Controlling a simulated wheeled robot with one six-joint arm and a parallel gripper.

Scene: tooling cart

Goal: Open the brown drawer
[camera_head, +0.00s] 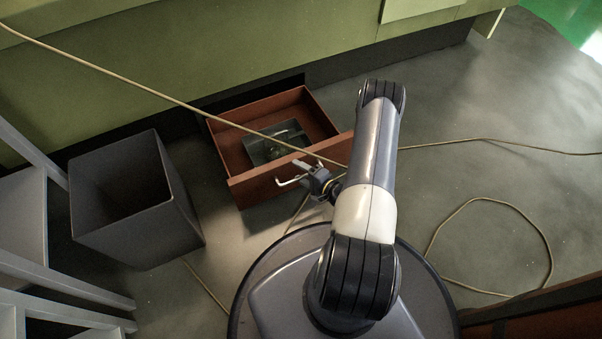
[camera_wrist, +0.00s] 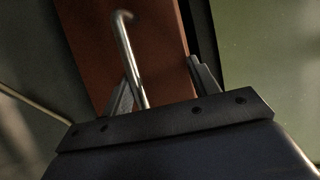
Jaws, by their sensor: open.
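The brown drawer (camera_head: 262,190) is pulled out from the base of the green cabinet, and its inside shows in the head view. A dark tray-like item (camera_head: 272,146) lies in it. A silver bar handle (camera_head: 293,180) is on its front; the handle also shows in the wrist view (camera_wrist: 130,60), in front of the brown drawer face (camera_wrist: 160,42). My gripper (camera_head: 308,168) is at the drawer front beside the handle. In the wrist view its two fingers (camera_wrist: 160,82) are apart, with the handle bar between them, nearer the left finger. Whether they touch it I cannot tell.
A dark open bin (camera_head: 128,200) stands left of the drawer, near a grey shelf frame (camera_head: 30,230). A thin tan cable (camera_head: 150,90) crosses over the drawer, and more cable (camera_head: 545,245) loops on the floor at right. Grey floor (camera_head: 470,120) is open at right.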

